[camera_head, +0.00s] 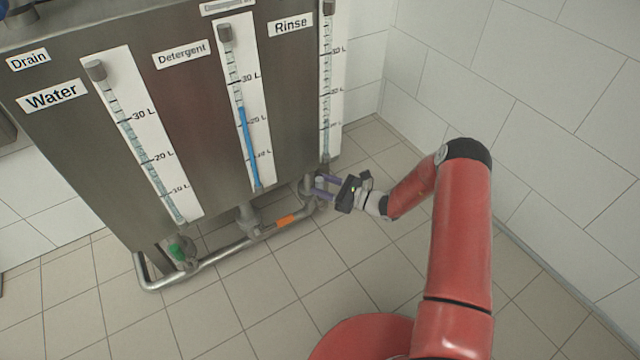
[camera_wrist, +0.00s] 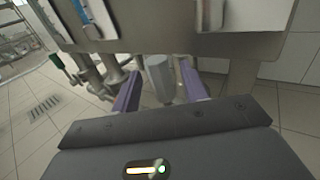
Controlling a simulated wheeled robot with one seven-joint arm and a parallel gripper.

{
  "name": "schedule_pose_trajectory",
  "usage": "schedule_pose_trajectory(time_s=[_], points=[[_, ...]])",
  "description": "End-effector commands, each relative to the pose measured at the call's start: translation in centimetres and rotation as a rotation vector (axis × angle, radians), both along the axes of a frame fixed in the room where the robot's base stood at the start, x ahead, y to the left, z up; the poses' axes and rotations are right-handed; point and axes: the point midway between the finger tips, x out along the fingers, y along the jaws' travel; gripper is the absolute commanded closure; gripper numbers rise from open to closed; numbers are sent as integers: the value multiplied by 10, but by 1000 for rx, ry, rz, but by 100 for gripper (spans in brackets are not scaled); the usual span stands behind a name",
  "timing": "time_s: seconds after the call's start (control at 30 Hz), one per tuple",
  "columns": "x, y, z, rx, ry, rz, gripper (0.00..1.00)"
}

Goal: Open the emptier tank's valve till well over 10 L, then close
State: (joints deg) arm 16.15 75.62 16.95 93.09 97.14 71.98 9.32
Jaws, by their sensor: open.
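The steel tank has Water (camera_head: 53,96), Detergent (camera_head: 181,54) and Rinse (camera_head: 290,24) labels. The detergent gauge (camera_head: 249,145) shows a blue column to a little above 20 L. The water gauge (camera_head: 140,145) and rinse gauge (camera_head: 326,90) look pale, with no clear blue column. A green valve handle (camera_head: 177,251) is under Water and an orange handle (camera_head: 285,221) lies along the pipe near Detergent. My gripper (camera_head: 318,184) is open under Rinse. In the wrist view, its purple fingers (camera_wrist: 160,72) stand either side of a grey cylindrical part (camera_wrist: 159,78); contact is unclear.
A steel pipe (camera_head: 215,258) runs low along the tank's front and bends up at the left. A Drain label (camera_head: 27,60) is at the upper left. The tiled floor (camera_head: 240,310) in front is clear. A tiled wall (camera_head: 530,90) stands at the right.

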Motion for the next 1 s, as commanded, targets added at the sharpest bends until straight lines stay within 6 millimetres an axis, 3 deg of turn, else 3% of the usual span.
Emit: schedule_pose_trajectory(time_s=[0.13,0.43,0.77,1.0], points=[[5,12,0,0,-1,0,56],[6,15,0,0,-1,-1,56],[6,15,0,0,-1,-1,98],[6,14,0,1,0,-1,100]])
